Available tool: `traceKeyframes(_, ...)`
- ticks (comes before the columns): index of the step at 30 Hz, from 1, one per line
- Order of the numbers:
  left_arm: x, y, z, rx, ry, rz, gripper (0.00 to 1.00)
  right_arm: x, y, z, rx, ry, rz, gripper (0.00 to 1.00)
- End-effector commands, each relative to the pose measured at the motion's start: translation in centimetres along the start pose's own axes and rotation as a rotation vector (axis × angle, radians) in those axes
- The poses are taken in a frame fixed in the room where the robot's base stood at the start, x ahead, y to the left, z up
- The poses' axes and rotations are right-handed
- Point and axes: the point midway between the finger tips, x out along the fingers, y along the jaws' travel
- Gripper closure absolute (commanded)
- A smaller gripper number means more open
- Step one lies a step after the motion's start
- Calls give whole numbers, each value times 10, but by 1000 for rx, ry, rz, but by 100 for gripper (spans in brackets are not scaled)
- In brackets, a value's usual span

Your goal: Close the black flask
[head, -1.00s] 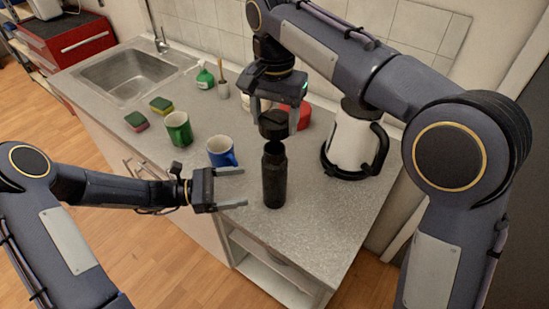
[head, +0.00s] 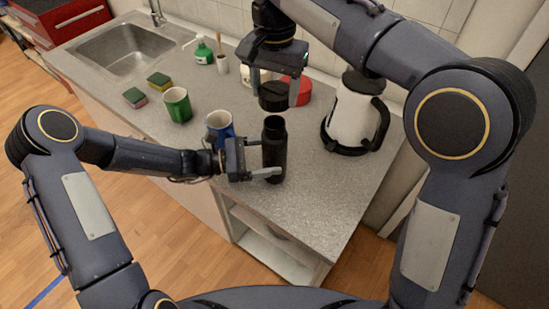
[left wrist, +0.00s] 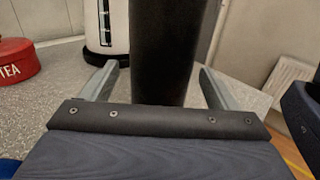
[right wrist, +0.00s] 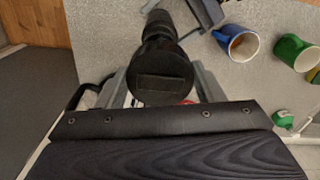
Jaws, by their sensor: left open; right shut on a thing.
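The black flask (head: 273,150) stands upright on the grey counter near its front edge, its top open in the head view. My left gripper (head: 272,162) is open, with its fingers on either side of the flask body; the left wrist view also shows the flask (left wrist: 165,50) between the two fingers. I cannot tell whether they touch it. My right gripper (head: 284,92) is shut on the black lid (head: 273,97), held above and slightly behind the flask. The right wrist view shows the lid (right wrist: 160,75) between the fingers, partly covering the flask.
A blue mug (head: 219,127) stands close to my left gripper. A green mug (head: 177,104), sponges (head: 135,97) and a sink (head: 120,50) lie further left. A white kettle (head: 352,120) stands right of the flask. A red tin (head: 301,90) is behind the lid.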

Motion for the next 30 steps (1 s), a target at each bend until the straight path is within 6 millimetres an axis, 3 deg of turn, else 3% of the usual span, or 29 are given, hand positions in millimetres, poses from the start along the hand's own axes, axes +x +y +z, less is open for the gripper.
traceKeyframes(7,32,0,0,0,0,-1,18,0,0,0,0,0,0,64)
traceKeyframes(20,38,0,0,0,0,1,20,0,0,0,0,0,0,64)
traceKeyframes(30,38,0,0,0,0,1,64,0,0,0,0,0,0,64)
